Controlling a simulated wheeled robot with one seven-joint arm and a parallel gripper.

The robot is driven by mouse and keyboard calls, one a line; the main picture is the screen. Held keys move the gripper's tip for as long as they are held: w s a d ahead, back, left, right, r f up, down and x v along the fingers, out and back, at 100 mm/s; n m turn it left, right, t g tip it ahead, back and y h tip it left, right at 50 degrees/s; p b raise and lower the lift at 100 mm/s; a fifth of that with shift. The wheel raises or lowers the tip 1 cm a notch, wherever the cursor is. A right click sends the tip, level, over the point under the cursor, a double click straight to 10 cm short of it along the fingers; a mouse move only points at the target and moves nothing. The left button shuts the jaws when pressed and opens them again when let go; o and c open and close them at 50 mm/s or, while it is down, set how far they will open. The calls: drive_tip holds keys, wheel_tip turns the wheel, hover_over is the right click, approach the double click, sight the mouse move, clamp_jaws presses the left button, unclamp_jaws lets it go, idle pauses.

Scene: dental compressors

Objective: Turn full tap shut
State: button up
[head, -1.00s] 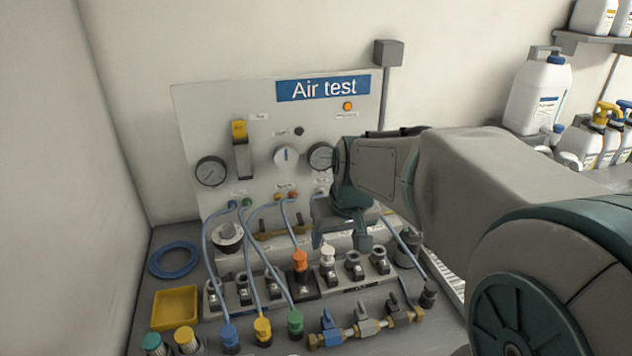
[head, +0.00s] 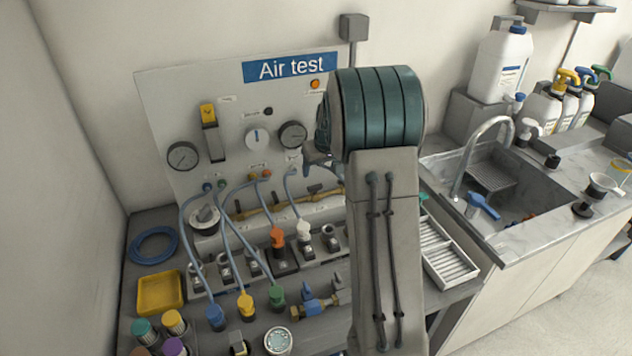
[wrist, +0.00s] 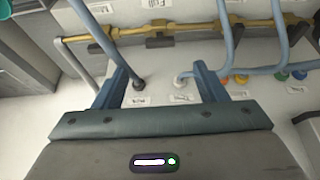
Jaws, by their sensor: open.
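A brass pipe (head: 275,207) with small taps runs along the foot of the Air test panel (head: 222,150). In the wrist view the brass pipe (wrist: 195,33) crosses the top of the picture. A dark tap handle (wrist: 159,42) sits on it, below a small label (wrist: 158,4) that seems to read "Full". It looks lengthwise along the pipe, but I cannot be sure. My gripper (wrist: 163,85) is open and empty. Its two fingers point toward the pipe, apart from the handle. In the head view my arm hides most of the gripper and the pipe's right end.
Blue hoses (head: 222,225) loop in front of the panel, and some cross the pipe in the wrist view. Orange (head: 278,238) and white (head: 304,230) plugs stand on the bench below. A yellow tray (head: 160,292) lies left; a sink (head: 510,195) is at right.

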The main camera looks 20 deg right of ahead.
sight(315, 186)
drive_tip(key=p+x, duration=0.1)
drive_tip(key=x, duration=0.8)
drive_tip(key=shift+w+f+p, duration=0.1)
drive_tip(key=shift+f+p, duration=0.05)
drive_tip(key=shift+p, duration=0.15)
drive_tip(key=c, duration=1)
